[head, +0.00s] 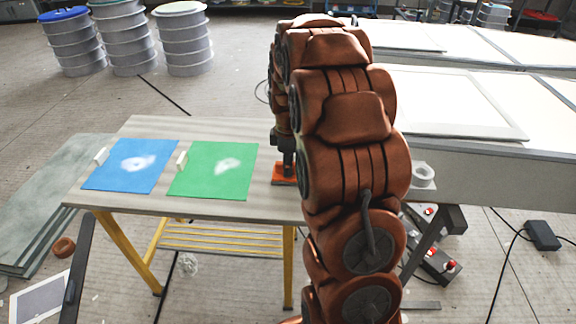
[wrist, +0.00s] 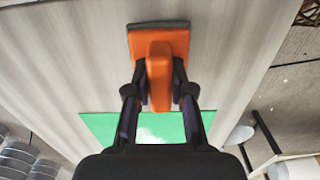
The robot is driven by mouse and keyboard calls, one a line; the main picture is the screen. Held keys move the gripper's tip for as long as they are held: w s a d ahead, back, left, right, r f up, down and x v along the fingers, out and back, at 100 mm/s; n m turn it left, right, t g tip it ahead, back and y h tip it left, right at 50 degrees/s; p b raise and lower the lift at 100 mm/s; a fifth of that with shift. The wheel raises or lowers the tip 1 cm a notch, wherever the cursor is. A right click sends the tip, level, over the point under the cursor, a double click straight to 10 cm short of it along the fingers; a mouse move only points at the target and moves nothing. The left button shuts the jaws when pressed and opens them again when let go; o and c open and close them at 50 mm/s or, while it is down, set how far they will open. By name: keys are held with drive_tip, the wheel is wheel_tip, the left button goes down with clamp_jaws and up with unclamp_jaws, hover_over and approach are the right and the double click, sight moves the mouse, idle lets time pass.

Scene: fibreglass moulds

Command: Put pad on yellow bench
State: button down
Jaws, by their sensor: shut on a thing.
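The pad is an orange block with a raised grip and a grey edge. It shows in the wrist view (wrist: 160,42) and partly in the head view (head: 284,180), at the right part of the bench top. The yellow bench (head: 225,207) has a pale wooden top and yellow legs. My gripper (wrist: 160,88) is shut on the pad's raised grip; in the head view my gripper (head: 284,158) is partly hidden by my arm. The pad is over the bench top, at or very close to it; I cannot tell whether it touches.
A blue sheet (head: 118,178) and a green sheet (head: 210,185) with white smears lie on the bench, left of the pad. Each has a small pale block at its left edge. White-topped tables (head: 450,150) stand at the right. Stacked drums (head: 185,45) stand behind.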

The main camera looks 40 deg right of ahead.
drive_tip(key=c, duration=1.5)
unclamp_jaws()
drive_tip(key=shift+f, duration=0.15)
drive_tip(key=o, duration=0.5)
